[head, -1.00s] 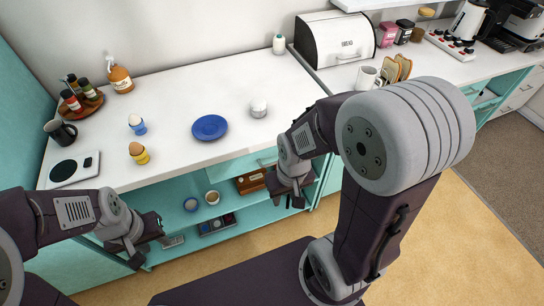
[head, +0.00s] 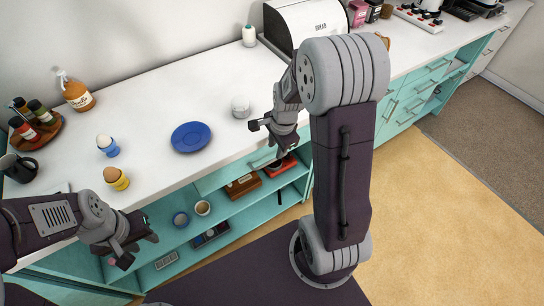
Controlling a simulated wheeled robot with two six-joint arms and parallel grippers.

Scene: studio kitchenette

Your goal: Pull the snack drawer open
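Several more teal drawers (head: 438,67) with bar handles are at the right; no label shows which one holds snacks. My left gripper (head: 137,253) is in front of the shelves at the lower left, with fingers apart and empty.
The white counter (head: 150,133) holds a blue plate (head: 190,137), a white cup (head: 240,107), two egg cups with eggs (head: 117,179), a soap bottle (head: 75,92) and a bread box (head: 300,24). Open shelves below hold bowls and boxes (head: 243,186). Floor at right is clear.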

